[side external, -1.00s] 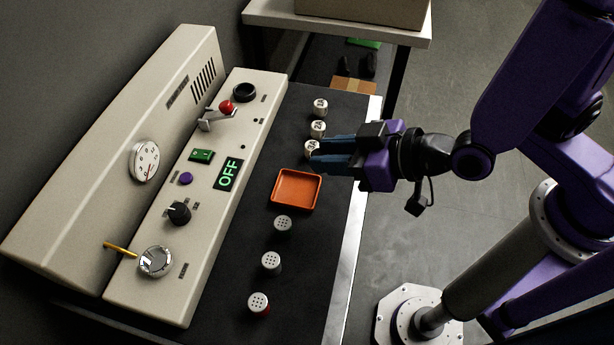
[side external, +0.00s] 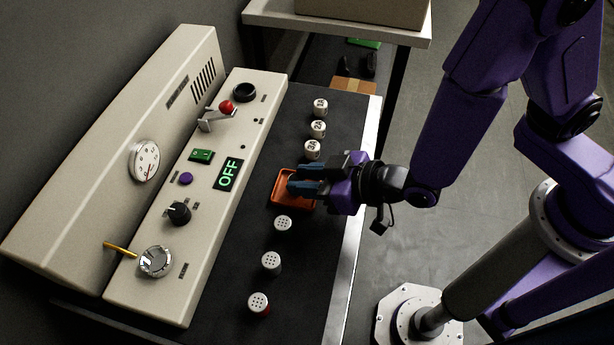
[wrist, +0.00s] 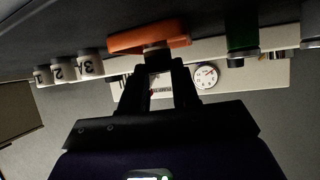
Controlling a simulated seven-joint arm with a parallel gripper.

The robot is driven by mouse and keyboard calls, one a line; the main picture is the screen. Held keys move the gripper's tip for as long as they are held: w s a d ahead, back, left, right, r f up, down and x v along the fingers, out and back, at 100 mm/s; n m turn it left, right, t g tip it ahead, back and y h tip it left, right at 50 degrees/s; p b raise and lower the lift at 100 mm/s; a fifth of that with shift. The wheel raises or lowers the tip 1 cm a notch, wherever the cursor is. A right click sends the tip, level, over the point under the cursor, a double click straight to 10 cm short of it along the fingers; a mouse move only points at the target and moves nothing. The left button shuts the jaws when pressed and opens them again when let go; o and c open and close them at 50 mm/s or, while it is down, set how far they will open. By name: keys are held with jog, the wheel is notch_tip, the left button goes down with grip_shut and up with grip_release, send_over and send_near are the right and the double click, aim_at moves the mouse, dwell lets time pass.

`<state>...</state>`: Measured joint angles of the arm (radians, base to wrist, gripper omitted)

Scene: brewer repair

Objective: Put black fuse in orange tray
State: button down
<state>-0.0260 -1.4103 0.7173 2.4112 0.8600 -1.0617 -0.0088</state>
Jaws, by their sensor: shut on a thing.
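The orange tray (side external: 280,192) lies on the dark worktop, and my gripper (side external: 297,182) is over it, its blue fingers covering part of the tray. The tray also shows in the wrist view (wrist: 150,36), just beyond the fingertips. My gripper (wrist: 157,62) is shut on a small dark piece with a paler end, seen between the fingertips in the wrist view; it looks like the black fuse (wrist: 157,58). In the side view the fingers hide it. I cannot tell whether it touches the tray.
Several white numbered cylinders, one of them here (side external: 313,149), stand behind the tray. Grille-topped fuses (side external: 283,223), (side external: 271,262) and (side external: 258,302) stand in front of it. The cream control panel (side external: 205,235) with an OFF display (side external: 228,174) runs along the left.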

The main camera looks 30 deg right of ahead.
jog(key=shift+f, duration=0.15)
jog(key=c, duration=0.8)
grip_release()
jog(key=shift+c, duration=0.2)
jog(key=shift+s+r, duration=0.1)
jog(key=shift+r, duration=0.15)
jog(key=v, duration=1.1)
jog(key=shift+s+d, duration=0.2)
jog(key=shift+d, duration=0.1)
jog(key=shift+s, duration=0.1)
